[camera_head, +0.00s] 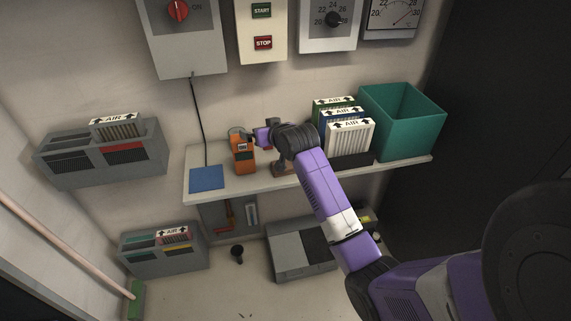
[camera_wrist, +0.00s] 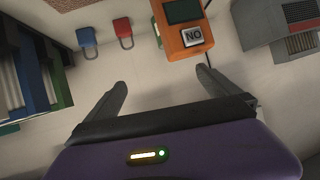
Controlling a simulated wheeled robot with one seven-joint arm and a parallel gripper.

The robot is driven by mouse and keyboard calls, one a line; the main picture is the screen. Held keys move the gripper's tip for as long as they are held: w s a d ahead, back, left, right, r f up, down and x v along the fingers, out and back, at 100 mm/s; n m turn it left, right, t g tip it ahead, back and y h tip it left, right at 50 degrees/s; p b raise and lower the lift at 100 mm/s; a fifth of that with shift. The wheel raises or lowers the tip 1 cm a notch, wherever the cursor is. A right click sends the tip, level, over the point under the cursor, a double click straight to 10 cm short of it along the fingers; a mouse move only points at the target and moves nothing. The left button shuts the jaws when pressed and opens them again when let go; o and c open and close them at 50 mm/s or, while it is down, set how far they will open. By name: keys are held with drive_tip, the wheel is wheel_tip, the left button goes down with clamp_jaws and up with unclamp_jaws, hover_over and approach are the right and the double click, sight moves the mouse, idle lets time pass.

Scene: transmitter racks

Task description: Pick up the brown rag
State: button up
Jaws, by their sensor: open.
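A small brown thing, which looks like the brown rag (camera_head: 281,169), lies on the shelf near its front edge, just below my wrist. My arm hides part of it. In the wrist view a speckled brown patch at the top left edge may be the same rag (camera_wrist: 66,4), mostly cut off by the frame. My gripper (camera_head: 240,132) is above the shelf, left of and higher than the rag, beside the orange device (camera_head: 243,152). In the wrist view my gripper (camera_wrist: 166,86) has its two fingers spread wide with nothing between them.
A blue flat square (camera_head: 207,178) lies at the shelf's left end. Several AIR filters (camera_head: 349,138) and a teal bin (camera_head: 403,121) stand on the right. In the wrist view, blue (camera_wrist: 87,40) and red (camera_wrist: 122,32) padlocks show. Control boxes hang above the shelf (camera_head: 400,165).

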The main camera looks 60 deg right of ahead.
drive_tip(key=s+d+g, duration=0.2)
drive_tip(key=d+g, duration=0.1)
drive_tip(key=d, duration=0.3)
drive_tip(key=g+y, duration=0.4)
hover_over(290, 170)
drive_tip(key=shift+m, duration=0.4)
drive_tip(key=f, duration=0.7)
drive_tip(key=shift+w+f, duration=0.25)
drive_tip(key=shift+w, duration=0.05)
drive_tip(key=shift+s+a+f+p+x, duration=0.1)
drive_tip(key=shift+a+p+x, duration=0.1)
drive_tip(key=shift+x, duration=1.1)
drive_tip(key=shift+s+a+f+p+x, duration=0.1)
drive_tip(key=shift+p+x, duration=0.05)
drive_tip(key=shift+x, duration=1.15)
drive_tip(key=shift+s+a+f+p+x, duration=0.1)
drive_tip(key=shift+p+x, duration=0.1)
drive_tip(key=shift+x, duration=1.1)
drive_tip(key=c, duration=1.1)
drive_tip(key=shift+r, duration=0.2)
